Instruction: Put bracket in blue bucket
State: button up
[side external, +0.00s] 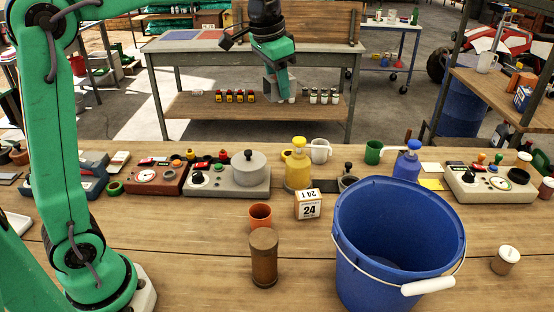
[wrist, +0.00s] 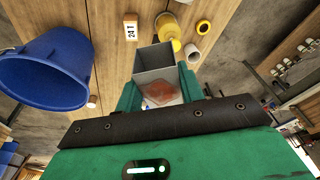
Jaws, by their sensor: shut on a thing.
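The blue bucket (side external: 372,268) stands on the wooden bench at the right front, upright, with a wire handle and white grip hanging down its front. The part of its inside that shows looks empty. In the wrist view the bucket (wrist: 48,75) is at the left. My gripper (side external: 279,78) is raised above and behind the bench items, to the left of the bucket and apart from it. It is shut on a grey bracket (wrist: 153,58), a boxy piece with a reddish patch, held between the green fingers (wrist: 160,98). In the side view the bracket (side external: 284,90) is partly covered.
A brown cylinder (side external: 264,262), an orange cup (side external: 260,216) and a calendar block (side external: 309,206) stand left of the bucket. A yellow bottle (side external: 298,170) and a blue bottle (side external: 407,163) stand behind. A small lidded jar (side external: 506,261) is at the right.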

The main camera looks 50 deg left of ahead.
jog(key=shift+w+d+f, duration=0.15)
jog(key=shift+w+d, duration=0.15)
jog(key=shift+d, duration=0.2)
jog(key=w+d+f+m, duration=0.1)
jog(key=d+f, duration=0.2)
jog(key=d, duration=0.6)
jog(key=w+d+f+m, duration=0.1)
jog(key=d+f, duration=0.3)
jog(key=d, duration=0.5)
jog(key=w+d+f+m+h, duration=0.1)
jog(key=d+f, duration=0.3)
jog(key=d, duration=0.5)
jog(key=shift+w+g, duration=0.3)
jog(key=shift+w, duration=0.1)
jog(key=shift+m, duration=0.5)
jog(key=s+d+f, duration=0.1)
jog(key=d, duration=0.2)
jog(key=s+d+f, duration=0.1)
jog(key=d+f, duration=0.1)
jog(key=d, duration=0.1)
jog(key=s+d+f, duration=0.1)
jog(key=d, duration=0.2)
jog(key=shift+d+f, duration=0.35)
grip_shut()
jog(key=shift+f, duration=0.1)
